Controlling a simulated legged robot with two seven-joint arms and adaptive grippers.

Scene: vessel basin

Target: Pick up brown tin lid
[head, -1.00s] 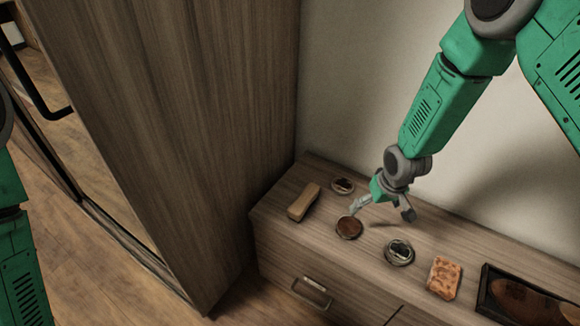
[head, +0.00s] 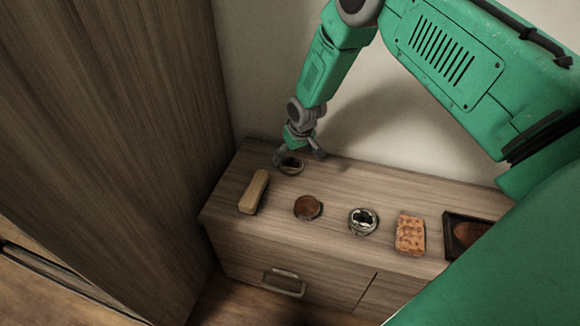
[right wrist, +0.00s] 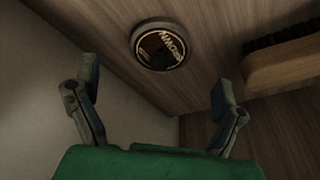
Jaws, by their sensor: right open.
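The brown tin lid (head: 292,167) is a small dark disc with a pale rim, lying flat near the back left of the cabinet top. In the right wrist view it shows as a round lid (right wrist: 160,46) with light lettering and a metallic rim. My right gripper (head: 299,157) is over the lid, partly covering it in the head view. In the right wrist view its two fingers (right wrist: 155,82) are spread wide and empty, with the lid beyond and between them, apart from both. My left gripper is out of view.
A wooden brush (head: 254,192) lies left of the lid. A round reddish-brown tin (head: 308,207), an open tin with dark contents (head: 363,221), an orange-brown sponge-like block (head: 410,235) and a dark tray (head: 452,224) sit to the right. A tall wardrobe (head: 110,130) stands left; the wall is behind.

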